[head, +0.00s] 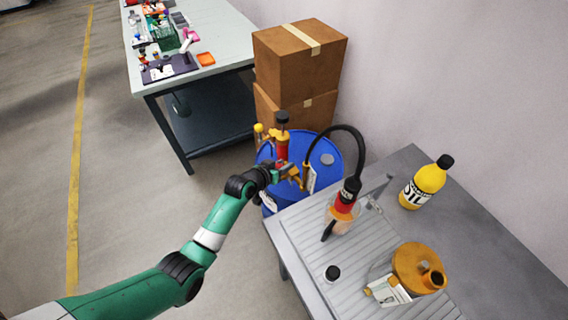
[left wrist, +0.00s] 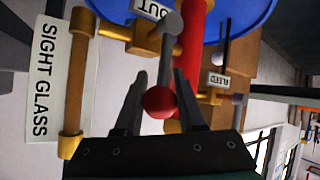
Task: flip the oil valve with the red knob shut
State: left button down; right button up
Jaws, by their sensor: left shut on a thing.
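In the left wrist view the red knob (left wrist: 160,102) sits between the two dark fingers of my left gripper (left wrist: 161,88), which is shut on it. A grey lever (left wrist: 168,60) runs from the knob to a brass valve (left wrist: 150,38) beside a label ending in "OUT" (left wrist: 152,9). The red pump body (left wrist: 192,45) stands just beyond. In the head view my left gripper (head: 288,172) is at the pump (head: 282,150) on the blue drum (head: 325,150); the knob is too small to make out there. My right gripper is not in view.
A "SIGHT GLASS" plate (left wrist: 45,80) with a brass tube (left wrist: 76,85) lies close left of the fingers. A black hose (head: 352,131) arches to a nozzle (head: 347,195) over the grey bench (head: 500,260), which also bears an oil bottle (head: 425,183) and orange-topped can (head: 415,265). Boxes (head: 300,60) stand behind.

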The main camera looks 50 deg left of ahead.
pick_arm(q)
jog(key=shift+f, duration=0.1)
jog(key=c, duration=0.5)
grip_release()
jog(key=p+v, duration=0.6)
jog(key=v, duration=0.5)
jog(key=shift+s, duration=0.2)
jog(key=shift+d+r, duration=0.15)
jog(key=shift+r, duration=0.1)
